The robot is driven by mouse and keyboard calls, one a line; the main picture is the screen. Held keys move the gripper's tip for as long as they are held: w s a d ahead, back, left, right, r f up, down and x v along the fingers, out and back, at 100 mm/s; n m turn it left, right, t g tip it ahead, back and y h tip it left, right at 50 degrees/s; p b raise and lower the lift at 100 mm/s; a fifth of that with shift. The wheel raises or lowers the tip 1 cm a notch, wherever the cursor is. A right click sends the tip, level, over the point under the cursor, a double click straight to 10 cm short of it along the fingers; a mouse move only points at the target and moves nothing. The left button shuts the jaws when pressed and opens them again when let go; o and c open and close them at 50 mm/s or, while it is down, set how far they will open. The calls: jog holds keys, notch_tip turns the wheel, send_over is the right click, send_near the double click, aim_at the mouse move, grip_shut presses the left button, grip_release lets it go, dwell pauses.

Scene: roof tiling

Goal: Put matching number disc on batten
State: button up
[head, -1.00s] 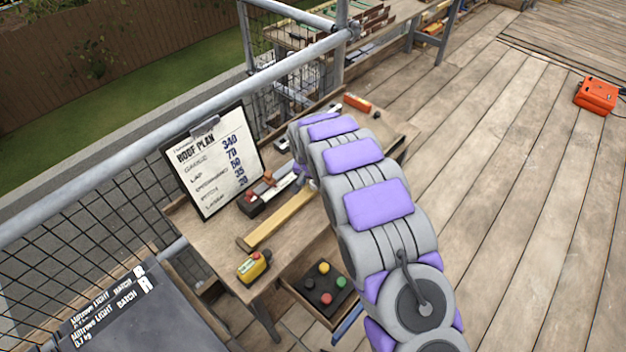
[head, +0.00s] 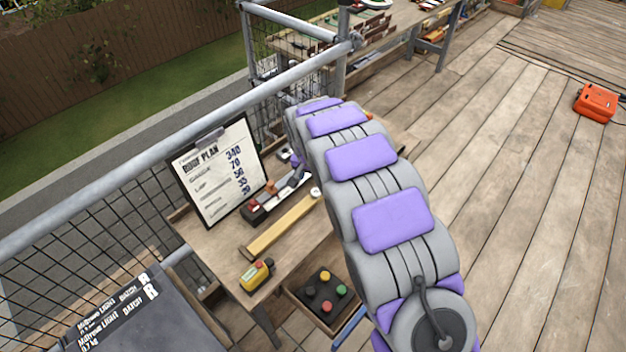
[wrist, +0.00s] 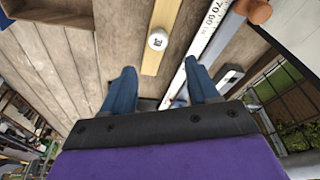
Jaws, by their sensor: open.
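The pale wooden batten (head: 280,227) lies on the workbench, and it also shows in the wrist view (wrist: 161,63). A small white disc (wrist: 158,39) with a dark mark lies on the batten in the wrist view; I cannot read the mark. It shows at the batten's far end in the head view (head: 316,193). My gripper (wrist: 160,67) is open, its two blue fingers apart, with nothing visible between them. The disc is beyond the fingertips. The clipboard (head: 222,190) headed "ROOF PLAN" carries a column of numbers, with 340 and 70 at the top.
A white-scaled rule (wrist: 208,30) runs beside the batten. A dark tool (head: 257,212) with reddish parts lies behind it. Guard rail and mesh border the left.

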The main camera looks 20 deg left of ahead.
jog(key=shift+v, duration=1)
jog(key=s+d+r+g, duration=0.1)
jog(key=s+d+r, duration=0.35)
jog(key=d, duration=0.45)
jog(key=s+d+r+m+h, duration=0.1)
jog(key=s+d+r, duration=0.2)
jog(key=d+r, duration=0.35)
jog(key=s+d+r+g, duration=0.1)
jog(key=s+d+r, duration=0.25)
jog(key=d, duration=0.65)
jog(key=s+d+g, duration=0.1)
jog(key=s+d, duration=0.2)
jog(key=s, duration=0.6)
jog(key=s+d+r, duration=0.1)
jog(key=s+d, duration=0.3)
jog(key=s, duration=0.6)
jog(key=s+d+g, duration=0.1)
jog(key=s+d, duration=0.2)
jog(key=s, duration=0.6)
jog(key=shift+s+d+r+n+g+y, duration=0.15)
jog(key=shift+d+r+n+g+y, duration=0.15)
jog(key=shift+y, duration=0.1)
